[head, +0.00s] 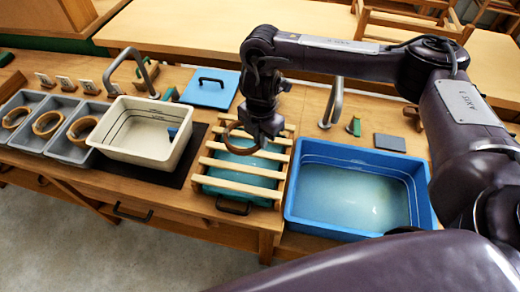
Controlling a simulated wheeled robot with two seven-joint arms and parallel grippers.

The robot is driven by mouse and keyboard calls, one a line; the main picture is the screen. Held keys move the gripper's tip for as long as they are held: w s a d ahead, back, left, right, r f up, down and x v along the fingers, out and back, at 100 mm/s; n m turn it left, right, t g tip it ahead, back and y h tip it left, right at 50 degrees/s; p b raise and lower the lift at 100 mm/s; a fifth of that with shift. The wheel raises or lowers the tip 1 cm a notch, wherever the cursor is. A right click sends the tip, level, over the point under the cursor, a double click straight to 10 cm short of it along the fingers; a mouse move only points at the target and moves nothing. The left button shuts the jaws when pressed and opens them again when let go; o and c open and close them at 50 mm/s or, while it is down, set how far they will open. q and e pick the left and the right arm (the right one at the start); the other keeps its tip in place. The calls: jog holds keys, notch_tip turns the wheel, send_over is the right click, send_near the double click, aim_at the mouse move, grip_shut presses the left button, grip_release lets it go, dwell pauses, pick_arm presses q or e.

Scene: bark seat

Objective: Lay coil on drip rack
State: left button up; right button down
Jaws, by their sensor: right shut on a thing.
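The drip rack (241,178), pale wooden slats over a teal tray, sits on the bench at the middle of the head view. My right gripper (262,138) is above its back part, pointing down. It is shut on a brown ring-shaped coil (233,145), which is partly hidden behind the gripper. The coil hangs at or just above the upper slats; I cannot tell whether it touches them. Other coils lie in grey bins at the left: one (15,117), another (47,123) and a third (81,130). My left gripper does not show.
A blue tub of water (360,233) stands right of the rack. A cream basin (146,158) stands left on a dark mat. A blue lid (210,88) lies behind. Metal taps (331,100) rise at the back. My right arm covers the right side.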

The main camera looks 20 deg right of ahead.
aim_at(260, 149)
jog(key=shift+f, duration=0.8)
notch_tip(260, 149, down, 3)
jog(key=shift+r+b, duration=0.2)
jog(key=shift+b, duration=0.3)
jog(key=shift+f, duration=0.5)
jog(key=shift+f, duration=0.1)
jog(key=c, duration=1.5)
grip_release()
